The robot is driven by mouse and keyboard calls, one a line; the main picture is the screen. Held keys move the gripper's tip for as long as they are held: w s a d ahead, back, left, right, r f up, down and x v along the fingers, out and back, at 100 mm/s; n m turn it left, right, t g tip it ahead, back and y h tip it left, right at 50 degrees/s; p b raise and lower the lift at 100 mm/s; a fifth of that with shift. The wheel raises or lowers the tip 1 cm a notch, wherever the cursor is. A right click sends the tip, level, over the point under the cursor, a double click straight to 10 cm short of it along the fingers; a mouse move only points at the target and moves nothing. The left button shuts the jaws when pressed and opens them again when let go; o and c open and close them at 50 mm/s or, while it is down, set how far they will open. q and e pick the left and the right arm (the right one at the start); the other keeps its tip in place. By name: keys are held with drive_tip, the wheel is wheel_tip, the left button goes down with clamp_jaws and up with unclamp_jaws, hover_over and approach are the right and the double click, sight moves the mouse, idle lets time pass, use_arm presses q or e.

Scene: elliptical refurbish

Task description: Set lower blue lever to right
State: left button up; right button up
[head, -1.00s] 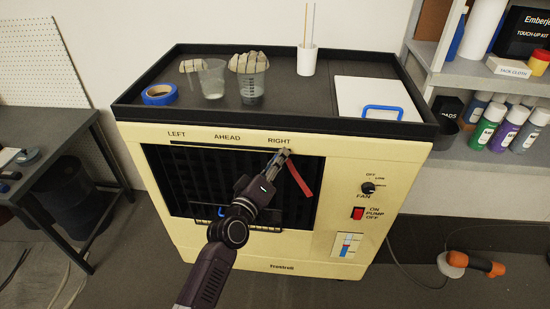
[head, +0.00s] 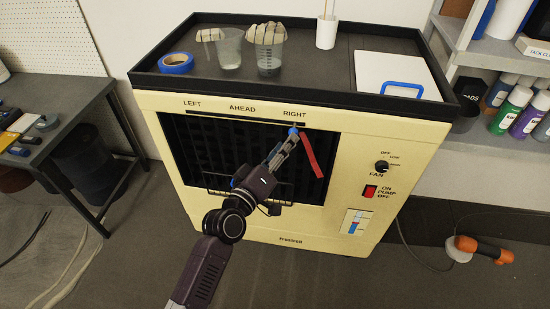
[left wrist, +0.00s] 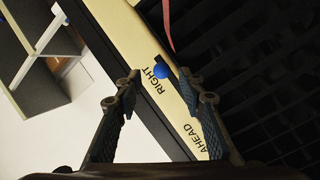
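The cream cooler cabinet (head: 265,232) has a dark front grille and a top slot marked LEFT, AHEAD and RIGHT. The upper blue lever knob (head: 293,131) is at the RIGHT end of the slot; it also shows in the left wrist view (left wrist: 160,71). A small blue spot (head: 233,183), perhaps the lower blue lever, shows at the grille's lower part beside my arm, which mostly hides it. My left gripper (head: 291,139) is just below the upper knob. In the left wrist view its fingers (left wrist: 160,75) are apart, with the knob near their tips. My right gripper is out of view.
A red ribbon (head: 314,155) hangs before the grille, right of my gripper. Cups, blue tape and a white board (head: 390,72) lie on the cabinet's top tray. The fan knob (head: 381,166) and red pump switch (head: 370,191) are at right.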

use_arm(q)
drive_tip(key=v, duration=0.5)
drive_tip(key=shift+s+a, duration=0.15)
drive_tip(key=shift+s, duration=0.15)
